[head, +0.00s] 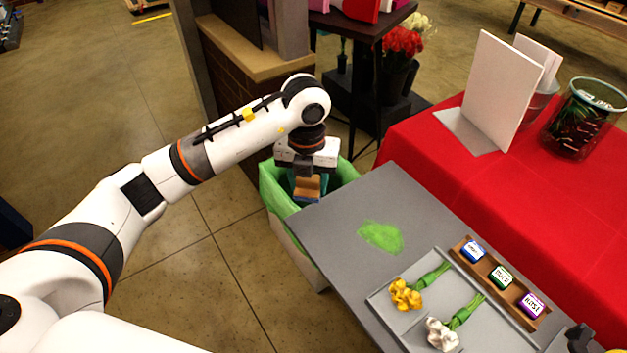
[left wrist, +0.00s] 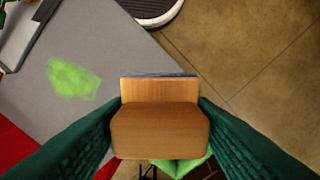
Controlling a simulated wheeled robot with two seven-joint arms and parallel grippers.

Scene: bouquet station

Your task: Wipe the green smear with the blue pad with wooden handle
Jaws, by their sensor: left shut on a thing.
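The green smear (head: 381,236) lies on the grey table top, near its middle. It also shows at the upper left in the left wrist view (left wrist: 72,79). My left gripper (head: 307,184) is shut on the wooden handle of the pad (head: 308,188). In the left wrist view its two green fingers grip the wooden handle (left wrist: 160,130), and a thin blue edge of the pad (left wrist: 160,75) shows beyond it. The gripper and pad are at the table's far left corner, by the green-lined bin, apart from the smear. My right gripper does not show clearly.
The grey table (head: 340,215) holds a tray (head: 400,322) with yellow and white flowers and a wooden rack (head: 463,248) with several labelled blocks. A bin with a green liner (head: 273,190) stands at the table's far left. A red-covered table (head: 560,220) is to the right.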

